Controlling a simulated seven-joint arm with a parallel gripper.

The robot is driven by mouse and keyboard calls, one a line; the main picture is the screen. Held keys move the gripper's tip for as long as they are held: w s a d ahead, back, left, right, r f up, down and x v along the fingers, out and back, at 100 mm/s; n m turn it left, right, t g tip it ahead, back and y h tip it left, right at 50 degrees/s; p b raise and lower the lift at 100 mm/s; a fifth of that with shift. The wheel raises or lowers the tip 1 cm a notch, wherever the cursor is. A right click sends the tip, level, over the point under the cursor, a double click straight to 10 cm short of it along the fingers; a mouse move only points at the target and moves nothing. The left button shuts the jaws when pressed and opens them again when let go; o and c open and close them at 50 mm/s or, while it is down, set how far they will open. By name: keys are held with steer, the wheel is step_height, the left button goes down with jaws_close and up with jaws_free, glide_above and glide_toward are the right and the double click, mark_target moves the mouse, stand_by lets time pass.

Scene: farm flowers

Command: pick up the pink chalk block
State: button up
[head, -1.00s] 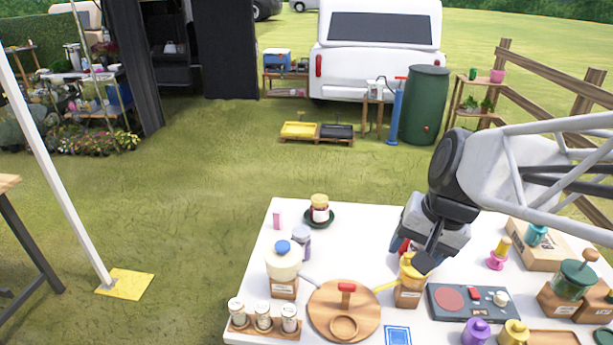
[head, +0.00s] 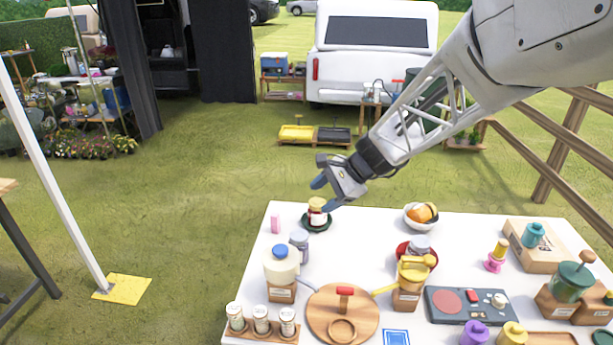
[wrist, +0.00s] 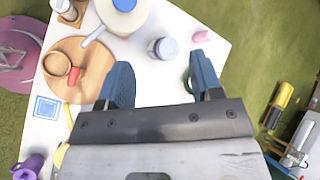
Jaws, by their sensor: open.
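The pink chalk block (head: 275,225) stands upright on the white table (head: 375,240) near its back left corner.
A jar with a red band (head: 317,212) stands on a dark green saucer (head: 326,226) right of the block. A grey-lidded jar (head: 299,243) and a blue-capped jar (head: 281,268) stand in front. A bowl of orange items (head: 421,215) is farther right.

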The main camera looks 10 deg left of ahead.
steer(key=w+a+f+m+y, duration=0.35)
steer(key=w+a+f, duration=0.35)
steer(key=w+a, duration=0.3)
steer(key=m+t+y, duration=0.1)
steer(key=m+t, duration=0.1)
steer(key=m, duration=0.4)
glide_above(277, 214)
step_height(277, 214, down, 9)
steer(key=shift+d+f, duration=0.15)
steer(key=shift+f, duration=0.05)
steer(key=shift+f, duration=1.7)
steer(key=shift+f, duration=0.55)
steer(key=f, duration=0.1)
steer(key=a+f, duration=0.1)
steer(key=f, duration=0.1)
steer(key=shift+a, duration=0.25)
steer(key=shift+w+a+f, duration=0.1)
steer(key=shift+a+f, duration=0.2)
steer(key=shift+a, duration=0.3)
